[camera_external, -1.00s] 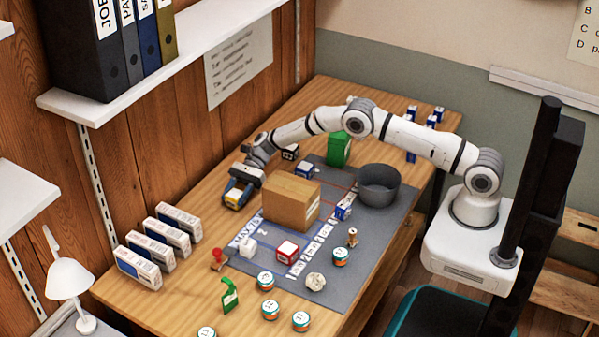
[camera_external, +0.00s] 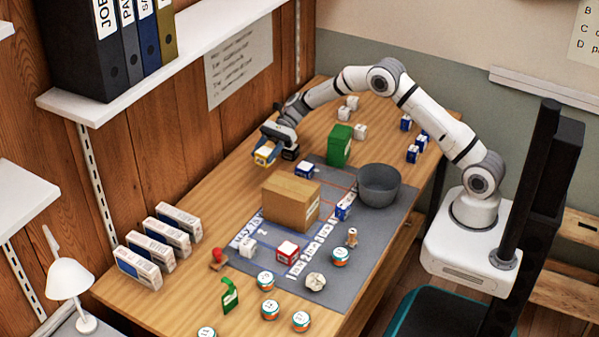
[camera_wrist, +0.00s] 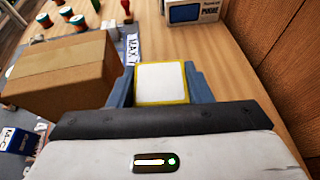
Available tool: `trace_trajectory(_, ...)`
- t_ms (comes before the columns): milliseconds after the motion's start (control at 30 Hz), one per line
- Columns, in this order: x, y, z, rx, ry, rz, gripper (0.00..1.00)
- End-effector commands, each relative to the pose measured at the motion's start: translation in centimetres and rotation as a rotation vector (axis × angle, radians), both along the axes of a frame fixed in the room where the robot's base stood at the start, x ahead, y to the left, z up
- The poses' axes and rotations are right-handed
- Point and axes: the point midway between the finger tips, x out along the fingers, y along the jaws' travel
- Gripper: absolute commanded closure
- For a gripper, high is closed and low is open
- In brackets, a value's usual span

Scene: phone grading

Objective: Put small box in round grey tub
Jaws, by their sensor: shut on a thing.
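My gripper (camera_external: 266,157) is shut on a small box (camera_wrist: 161,82) with a white face and yellow edges. The box also shows yellow and white in the external view (camera_external: 264,152). My gripper holds it above the left side of the table, left of the cardboard box. In the wrist view the grey-blue fingers lie on either side of it. The round grey tub (camera_external: 379,190) stands on the grey mat (camera_external: 357,270), right of the cardboard box and well to the right of my gripper. The tub's floor is not clearly visible.
A large cardboard box (camera_external: 291,203) stands between my gripper and the tub; it also fills the wrist view's left side (camera_wrist: 65,75). A green container (camera_external: 339,147) stands behind it. A blue-white box (camera_external: 305,169) sits nearby. Several white boxes (camera_external: 157,250) stand along the left edge.

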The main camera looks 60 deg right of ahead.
Motion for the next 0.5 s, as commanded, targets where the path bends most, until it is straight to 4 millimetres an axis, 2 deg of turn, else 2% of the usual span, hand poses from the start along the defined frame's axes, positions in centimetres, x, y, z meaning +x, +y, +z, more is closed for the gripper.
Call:
trace_trajectory(33,-1.4,-2.6,0.7,0.000,0.002,-0.025,0.78)
trace_trajectory(200,-6.8,-9.0,1.6,0.001,0.001,-0.082,0.78)
trace_trajectory(267,-9.0,-10.9,2.0,0.001,0.002,-0.103,0.78)
trace_trajectory(400,-14.7,-14.4,2.8,0.001,0.000,-0.148,0.78)
trace_trajectory(500,-19.0,-16.1,3.5,0.001,0.000,-0.183,0.78)
